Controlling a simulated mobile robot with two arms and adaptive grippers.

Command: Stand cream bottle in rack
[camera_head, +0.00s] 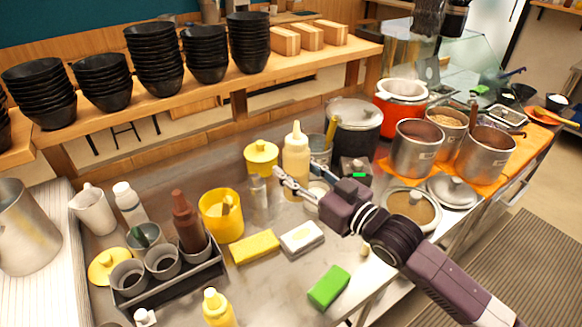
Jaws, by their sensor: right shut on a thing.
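The cream bottle (296,148) stands upright with its nozzle up, near the middle of the steel counter. The dark grey rack (178,284) sits at the left front of the counter with several round cups. A brown bottle (188,222) stands upright in its right rear cup. The front cups (162,260) look empty. My left gripper is not in view.
A yellow tub (221,216), a yellow sponge (255,247) and a white block (301,238) lie between bottle and rack. A green sponge (328,287) and a yellow bottle (218,308) are in front. Steel pots (417,148) crowd the right.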

